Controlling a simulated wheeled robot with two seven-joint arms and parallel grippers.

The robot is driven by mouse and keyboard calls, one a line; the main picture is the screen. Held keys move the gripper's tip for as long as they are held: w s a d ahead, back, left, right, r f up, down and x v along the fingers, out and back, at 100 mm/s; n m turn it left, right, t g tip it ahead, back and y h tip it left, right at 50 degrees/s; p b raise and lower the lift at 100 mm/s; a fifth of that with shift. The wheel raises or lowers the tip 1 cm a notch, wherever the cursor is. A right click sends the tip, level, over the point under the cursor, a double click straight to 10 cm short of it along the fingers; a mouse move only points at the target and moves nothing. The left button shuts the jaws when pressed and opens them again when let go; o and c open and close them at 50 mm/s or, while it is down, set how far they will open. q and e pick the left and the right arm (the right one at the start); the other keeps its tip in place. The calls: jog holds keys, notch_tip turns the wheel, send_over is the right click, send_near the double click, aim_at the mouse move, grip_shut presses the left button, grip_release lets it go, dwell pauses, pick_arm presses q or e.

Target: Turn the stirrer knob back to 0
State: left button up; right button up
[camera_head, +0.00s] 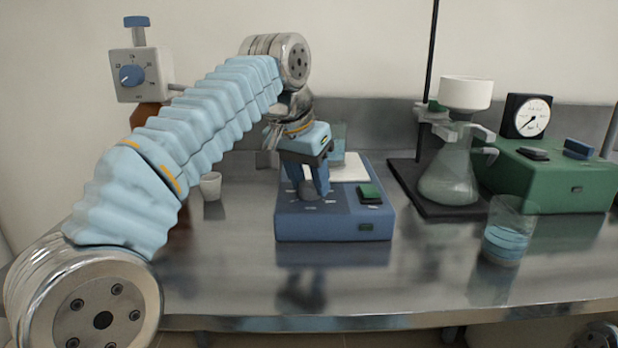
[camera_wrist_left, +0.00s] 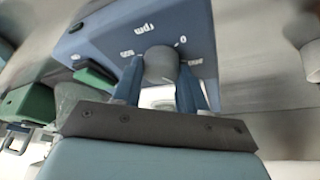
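The blue stirrer (camera_head: 334,226) stands on the steel bench, with a white top plate (camera_head: 350,168) at its back and a green switch (camera_head: 369,193) at its right. Its grey knob (camera_head: 308,190) is on the front left of the top face; it also shows in the left wrist view (camera_wrist_left: 160,65), near the printed "rpm" and "0". My left gripper (camera_head: 308,182) points down from above, its two blue fingers on opposite sides of the knob and seemingly touching it. The knob's pointer mark cannot be made out. My right gripper is not in view.
A clear vessel (camera_head: 338,143) stands behind my gripper. A small white cup (camera_head: 210,187) is left of the stirrer. At right are a filter flask (camera_head: 450,180), a green pump box (camera_head: 560,185) and a beaker of blue liquid (camera_head: 507,240). The bench front is clear.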

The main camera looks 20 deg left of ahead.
pick_arm(q)
jog(key=shift+c, duration=1.4)
jog(key=n+y+p, duration=0.1)
jog(key=n, duration=0.1)
jog(key=n+p, duration=0.1)
jog(key=n, duration=0.1)
jog(key=shift+d+r+n+y, duration=0.1)
jog(key=shift+n+y, duration=0.3)
jog(key=n+y+p, duration=0.1)
jog(key=n+p, duration=0.1)
jog(key=n, duration=0.2)
jog(key=shift+d+n+y, duration=0.1)
jog(key=shift+n+y, duration=0.2)
jog(key=shift+y, duration=0.1)
jog(key=n+g+y, duration=0.1)
jog(key=n, duration=0.2)
jog(key=shift+w+n, duration=0.15)
jog(key=shift+n, duration=0.15)
jog(key=shift+n+g+y, duration=0.3)
jog(key=shift+n+g, duration=0.2)
jog(key=shift+n, duration=0.75)
jog(key=shift+n+g+y, duration=0.3)
jog(key=shift+n+g, duration=0.2)
jog(key=shift+n, duration=0.75)
